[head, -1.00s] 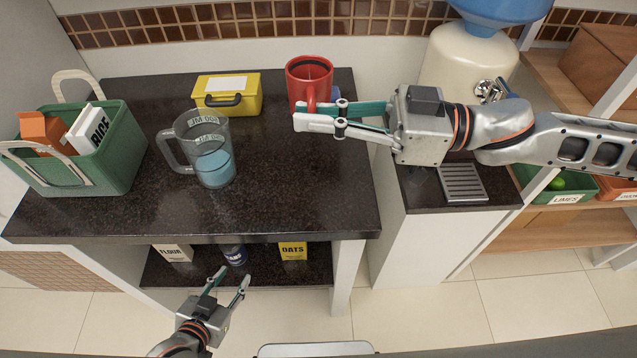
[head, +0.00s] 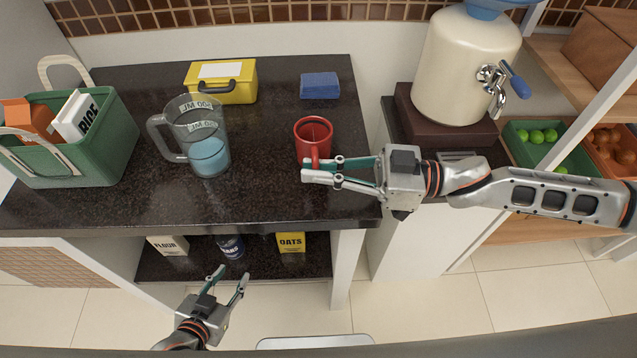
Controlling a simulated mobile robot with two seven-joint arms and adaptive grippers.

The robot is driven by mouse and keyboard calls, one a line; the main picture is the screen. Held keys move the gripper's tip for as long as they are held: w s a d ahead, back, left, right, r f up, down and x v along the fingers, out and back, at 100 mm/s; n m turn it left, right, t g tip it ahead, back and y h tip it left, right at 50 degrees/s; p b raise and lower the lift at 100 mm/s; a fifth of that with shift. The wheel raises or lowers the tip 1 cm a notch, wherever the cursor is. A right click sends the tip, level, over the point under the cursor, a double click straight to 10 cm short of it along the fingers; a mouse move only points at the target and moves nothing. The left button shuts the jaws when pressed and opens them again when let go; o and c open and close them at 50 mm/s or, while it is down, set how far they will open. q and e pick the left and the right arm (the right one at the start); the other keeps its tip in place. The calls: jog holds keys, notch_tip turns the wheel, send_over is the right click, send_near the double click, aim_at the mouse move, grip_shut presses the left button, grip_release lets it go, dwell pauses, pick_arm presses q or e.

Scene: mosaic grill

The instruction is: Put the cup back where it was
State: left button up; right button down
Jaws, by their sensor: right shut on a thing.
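The red cup (head: 312,133) is upright over the right part of the dark counter (head: 265,190), its handle toward the front. My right gripper (head: 311,170) comes in from the right and is shut on the cup's handle. I cannot tell whether the cup's base touches the counter. My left gripper (head: 229,276) is low at the front, in front of the lower shelf, with its fingers apart and nothing between them.
A measuring jug (head: 196,138) with blue liquid stands left of the cup. A yellow box (head: 221,82) and a blue block (head: 320,86) are behind. A green basket (head: 97,150) is at the left. A water dispenser (head: 462,70) stands at the right.

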jog(key=shift+f+b, duration=0.3)
jog(key=shift+f, duration=1.65)
jog(key=shift+f, duration=0.15)
jog(key=c, duration=2.2)
grip_release()
jog(key=shift+d, duration=0.25)
jog(key=d, duration=0.3)
jog(key=s+d, duration=0.1)
jog(key=d, duration=0.3)
jog(key=d+b, duration=0.1)
jog(key=d, duration=0.3)
jog(key=shift+s+d, duration=0.2)
jog(key=shift+s, duration=0.1)
